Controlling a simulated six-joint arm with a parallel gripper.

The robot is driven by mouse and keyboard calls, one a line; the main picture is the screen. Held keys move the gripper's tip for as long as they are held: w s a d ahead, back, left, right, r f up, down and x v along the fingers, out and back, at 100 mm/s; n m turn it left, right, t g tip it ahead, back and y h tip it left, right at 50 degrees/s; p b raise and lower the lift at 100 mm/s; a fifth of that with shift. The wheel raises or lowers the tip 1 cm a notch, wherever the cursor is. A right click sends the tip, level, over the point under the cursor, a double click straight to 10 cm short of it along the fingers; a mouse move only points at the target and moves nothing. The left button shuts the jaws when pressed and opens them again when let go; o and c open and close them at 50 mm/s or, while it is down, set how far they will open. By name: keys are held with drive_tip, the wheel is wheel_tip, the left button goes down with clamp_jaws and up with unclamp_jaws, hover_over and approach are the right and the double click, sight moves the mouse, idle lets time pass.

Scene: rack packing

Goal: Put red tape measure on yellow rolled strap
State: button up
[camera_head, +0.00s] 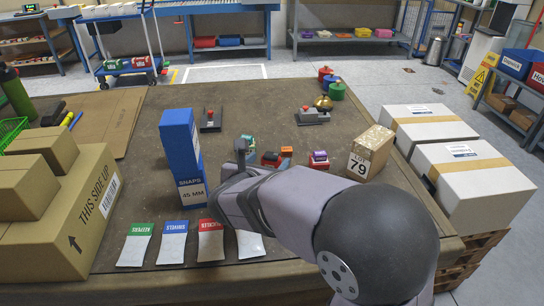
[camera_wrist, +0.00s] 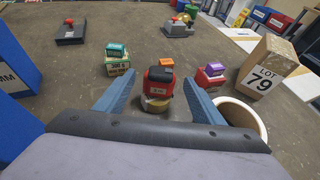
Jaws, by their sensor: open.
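A red tape measure (camera_wrist: 159,88) with a black top stands between my fingers in the wrist view. A yellowish round piece (camera_wrist: 156,104), which looks like the yellow rolled strap, shows at its lower near side. The tape measure appears to rest on it, though contact is hard to judge. In the head view the red tape measure (camera_head: 270,159) shows just beyond my wrist. My gripper (camera_wrist: 156,78) is open, with one blue finger on each side of the tape measure and a visible gap at both sides. In the head view my arm hides the strap and fingertips.
A teal item on a green box (camera_wrist: 117,58) stands left, a purple item on a red one (camera_wrist: 211,74) right, an orange item (camera_wrist: 166,64) behind. A white open cylinder (camera_wrist: 240,112) sits by my right finger. The LOT 79 box (camera_head: 370,152) and tall blue box (camera_head: 182,155) flank the area.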

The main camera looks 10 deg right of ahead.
drive_tip(key=shift+v, duration=2.5)
drive_tip(key=s+d+r+m+g+p, duration=0.8)
drive_tip(key=s+d+m+p, duration=0.5)
drive_tip(key=p, duration=0.8)
drive_tip(key=s+a+r+m+g+y+p, duration=0.1)
drive_tip(key=s+r+m+g+y+p, duration=0.15)
drive_tip(key=s+r+m+p, duration=0.45)
drive_tip(key=s+a+r+m+g+y+p, duration=0.2)
drive_tip(key=s+r+m+y+p, duration=0.15)
drive_tip(key=r+m+p, duration=0.7)
wheel_tip(320, 180, down, 8)
drive_tip(key=m+h+b, duration=0.1)
drive_tip(key=b, duration=0.1)
drive_tip(key=shift+s+d+f, duration=0.15)
drive_tip(key=shift+s+f, duration=0.05)
drive_tip(key=shift+s, duration=0.05)
